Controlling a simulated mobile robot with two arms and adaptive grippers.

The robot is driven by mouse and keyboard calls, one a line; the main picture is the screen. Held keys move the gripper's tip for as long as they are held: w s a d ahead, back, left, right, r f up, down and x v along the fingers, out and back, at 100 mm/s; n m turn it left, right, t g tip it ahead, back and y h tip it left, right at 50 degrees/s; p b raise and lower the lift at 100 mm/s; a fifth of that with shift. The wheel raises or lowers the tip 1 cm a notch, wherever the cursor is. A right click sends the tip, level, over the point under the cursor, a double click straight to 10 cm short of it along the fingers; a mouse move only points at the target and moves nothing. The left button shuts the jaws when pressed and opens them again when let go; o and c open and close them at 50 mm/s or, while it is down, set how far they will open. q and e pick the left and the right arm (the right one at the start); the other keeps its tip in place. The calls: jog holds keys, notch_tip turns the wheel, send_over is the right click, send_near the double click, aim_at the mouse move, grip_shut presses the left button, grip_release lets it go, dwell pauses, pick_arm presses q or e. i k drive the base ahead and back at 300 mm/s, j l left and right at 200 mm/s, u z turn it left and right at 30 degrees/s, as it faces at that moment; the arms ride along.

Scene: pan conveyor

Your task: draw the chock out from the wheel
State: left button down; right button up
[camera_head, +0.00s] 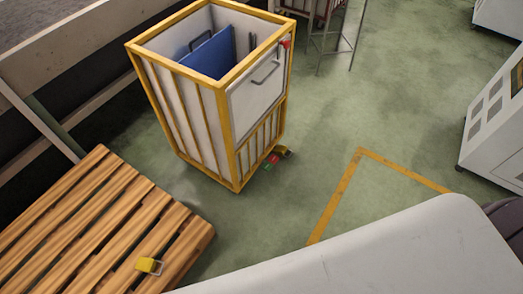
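A yellow-framed bin cart (237,134) with pale slatted sides stands on the green floor. At the foot of its right side is a small cluster of red, green, yellow and dark parts. A small yellow block (284,152) shows there, seemingly a chock against a wheel; the wheel itself is too small and dark to make out clearly. A second yellow block with a pale metal handle (148,265) lies on the wooden pallet (75,222). Neither of my grippers is in view.
A blue panel (210,55) stands inside the cart. A yellow line (338,195) marks the floor to its right. A grey cabinet (495,125) stands at the right edge, and a stand with thin legs (335,42) at the back. Floor right of the cart is clear.

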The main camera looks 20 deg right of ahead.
aim_at(280, 150)
jog(key=i+l+u, duration=0.15)
jog(key=l+u, duration=0.45)
jog(key=l, duration=0.2)
jog(key=i+l+u, duration=0.1)
jog(key=l+u, duration=0.25)
jog(key=l, duration=0.15)
